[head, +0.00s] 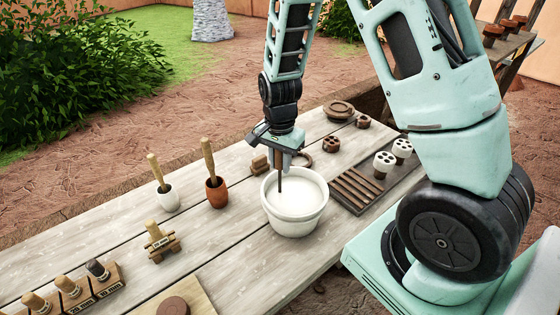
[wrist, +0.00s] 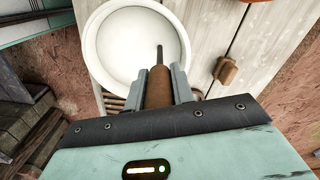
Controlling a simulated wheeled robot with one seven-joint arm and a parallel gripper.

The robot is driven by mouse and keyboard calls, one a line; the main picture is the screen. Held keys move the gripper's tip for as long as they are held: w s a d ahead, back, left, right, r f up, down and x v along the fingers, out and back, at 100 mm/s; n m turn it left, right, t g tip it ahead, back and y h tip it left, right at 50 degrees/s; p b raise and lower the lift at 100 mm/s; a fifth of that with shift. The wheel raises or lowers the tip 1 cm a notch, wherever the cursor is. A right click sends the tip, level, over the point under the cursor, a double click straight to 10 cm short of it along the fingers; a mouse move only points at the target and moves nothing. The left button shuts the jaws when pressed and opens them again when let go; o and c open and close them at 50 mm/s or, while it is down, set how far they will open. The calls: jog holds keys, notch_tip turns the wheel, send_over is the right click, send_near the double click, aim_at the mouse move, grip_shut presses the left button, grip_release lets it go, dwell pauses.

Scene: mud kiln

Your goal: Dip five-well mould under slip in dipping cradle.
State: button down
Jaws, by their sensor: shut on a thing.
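My gripper (head: 284,158) is shut on a brown handle (wrist: 158,88) above the white tub (head: 293,224). A thin dark rod (head: 280,185) runs down from the handle to the white slip (head: 302,192). The rod also shows in the wrist view (wrist: 160,54). This looks like the dipping cradle; its lower end is hidden, and I cannot tell whether a mould is in it. Brown moulds with dark wells (head: 331,144) (head: 362,121) stand behind the tub. White moulds with wells (head: 384,164) (head: 402,149) stand at the slatted rack. Their wells are too small to count surely.
The slatted dark rack (head: 352,190) is right of the tub. A white cup (head: 168,198) and a terracotta cup (head: 216,192) with wooden-handled tools stand left. A small wooden block (head: 260,163) is close behind the tub.

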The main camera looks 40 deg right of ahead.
jog(key=shift+r+p, duration=4.25)
jog(key=shift+r, duration=0.45)
notch_tip(320, 180, up, 3)
jog(key=p, duration=0.3)
